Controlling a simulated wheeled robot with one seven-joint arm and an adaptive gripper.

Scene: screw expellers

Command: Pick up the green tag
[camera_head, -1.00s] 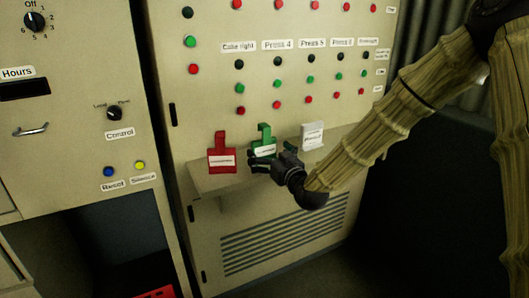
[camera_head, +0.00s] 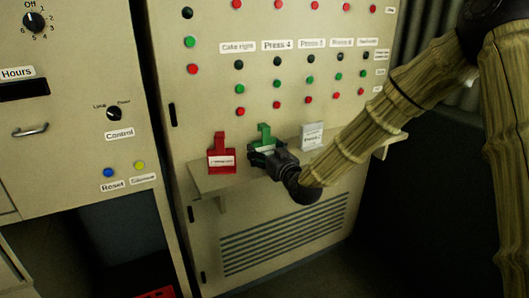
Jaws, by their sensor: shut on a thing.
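The green tag (camera_head: 265,132) stands upright on a narrow shelf (camera_head: 211,182) on the front of the beige control cabinet. It has a hook-like top and a white label. My gripper (camera_head: 262,155) is at the tag's lower part, in front of it, and is shut on it. The gripper hides most of the tag's label and lower body. I cannot see the far finger clearly.
A red tag (camera_head: 221,155) stands close to the left of the gripper. A white tag (camera_head: 312,136) stands to the right. Rows of buttons with labels are above the shelf on the cabinet panel (camera_head: 210,100). A vent grille (camera_head: 285,237) is below.

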